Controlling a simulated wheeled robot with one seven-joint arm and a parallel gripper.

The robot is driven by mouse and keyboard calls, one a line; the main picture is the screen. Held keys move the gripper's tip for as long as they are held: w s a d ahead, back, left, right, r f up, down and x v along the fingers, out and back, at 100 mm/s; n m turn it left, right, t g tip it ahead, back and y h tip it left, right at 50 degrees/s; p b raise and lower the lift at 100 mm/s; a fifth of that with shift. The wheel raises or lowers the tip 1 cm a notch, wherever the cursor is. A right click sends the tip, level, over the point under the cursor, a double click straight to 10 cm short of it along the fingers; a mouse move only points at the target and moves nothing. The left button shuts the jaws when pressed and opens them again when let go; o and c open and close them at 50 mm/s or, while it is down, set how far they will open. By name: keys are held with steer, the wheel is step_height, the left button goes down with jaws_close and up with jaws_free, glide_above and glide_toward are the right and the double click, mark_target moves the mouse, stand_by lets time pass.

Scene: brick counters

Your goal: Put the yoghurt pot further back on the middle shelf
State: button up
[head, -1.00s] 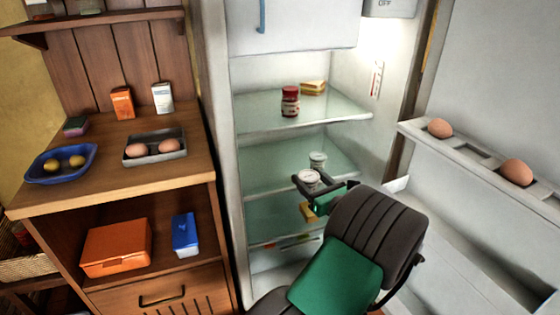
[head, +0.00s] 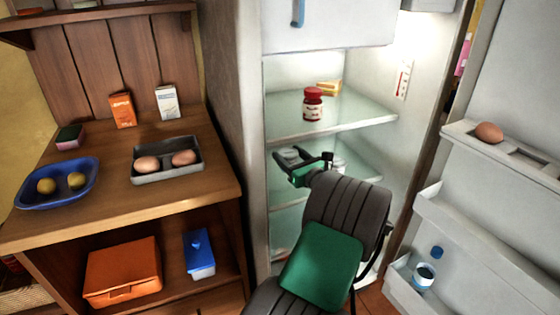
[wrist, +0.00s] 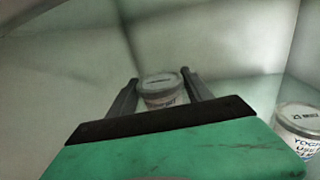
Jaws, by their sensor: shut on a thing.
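My gripper (head: 289,156) reaches into the open fridge at the level of the middle shelf (head: 366,164). In the wrist view my gripper (wrist: 159,84) has one finger on each side of a yoghurt pot (wrist: 161,92), white with a grey lid, and is shut on it. The held pot looks upright; I cannot tell whether its base touches the shelf. In the head view it is mostly hidden by the fingers. A second yoghurt pot (wrist: 299,130) stands to the right in the wrist view; in the head view it is largely hidden behind my wrist.
A red-lidded jar (head: 313,104) and a yellow wedge (head: 329,87) stand on the shelf above. The open fridge door on the right holds an egg (head: 489,132) and a blue-capped container (head: 424,275). A wooden cabinet (head: 110,215) stands left of the fridge.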

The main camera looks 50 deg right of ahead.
steer(key=s+d+b+x, duration=0.1)
steer(key=d+b+x, duration=0.1)
steer(key=x, duration=0.9)
step_height(320, 180, down, 7)
steer(key=b, duration=0.4)
steer(key=shift+w+f, duration=0.15)
steer(key=shift+f, duration=0.05)
steer(key=shift+r, duration=0.25)
steer(key=shift+f, duration=0.2)
steer(key=o, duration=1.5)
steer(key=shift+r, duration=0.15)
steer(key=p+v, duration=0.3)
steer(key=v, duration=0.9)
